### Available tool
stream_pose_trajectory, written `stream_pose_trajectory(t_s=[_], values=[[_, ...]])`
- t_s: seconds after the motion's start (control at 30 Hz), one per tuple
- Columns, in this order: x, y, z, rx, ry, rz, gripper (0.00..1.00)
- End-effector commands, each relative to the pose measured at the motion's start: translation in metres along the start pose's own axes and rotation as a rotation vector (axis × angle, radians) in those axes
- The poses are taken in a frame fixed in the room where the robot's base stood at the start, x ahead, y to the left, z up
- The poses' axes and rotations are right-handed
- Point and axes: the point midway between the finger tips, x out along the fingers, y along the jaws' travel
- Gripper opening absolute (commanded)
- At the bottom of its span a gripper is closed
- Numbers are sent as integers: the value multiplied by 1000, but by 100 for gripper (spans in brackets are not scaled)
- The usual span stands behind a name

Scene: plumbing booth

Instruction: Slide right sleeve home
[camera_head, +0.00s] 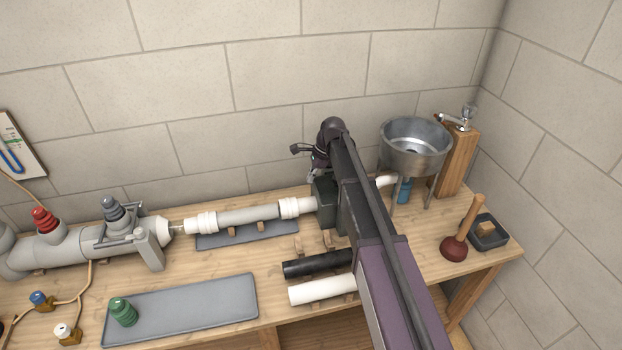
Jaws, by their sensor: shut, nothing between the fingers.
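A grey pipe (249,215) lies across low wooden supports over a grey mat near the wall. The right sleeve (290,207), a white ribbed collar, sits around the pipe's right end. A white pipe stub (309,204) continues to its right, towards a dark block. Whether the sleeve is fully seated cannot be told. The left sleeve (207,221), a matching white collar, is at the left end. My gripper (312,174) is small and partly hidden by my arm. It is shut and empty, above and behind the right sleeve, apart from the pipe as far as I see.
A dark block (327,200) stands at the pipe's right, partly behind my arm. Black (315,264) and white (320,289) loose pipes lie in front. A metal basin (415,147), plunger (456,248) and grey tray (488,234) are at right. The front grey mat (200,300) is mostly bare.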

Motion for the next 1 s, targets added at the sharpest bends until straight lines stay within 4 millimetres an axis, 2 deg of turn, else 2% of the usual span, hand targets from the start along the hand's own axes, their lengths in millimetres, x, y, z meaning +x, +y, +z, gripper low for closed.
stream_pose_trajectory(t_s=[0.03, 0.6, 1.0], values=[[7, 0, -1, 0, 0, 0, 0], [53, 0, -2, 1, 0, -1, 0], [79, 0, -2, 1, 0, -1, 0]])
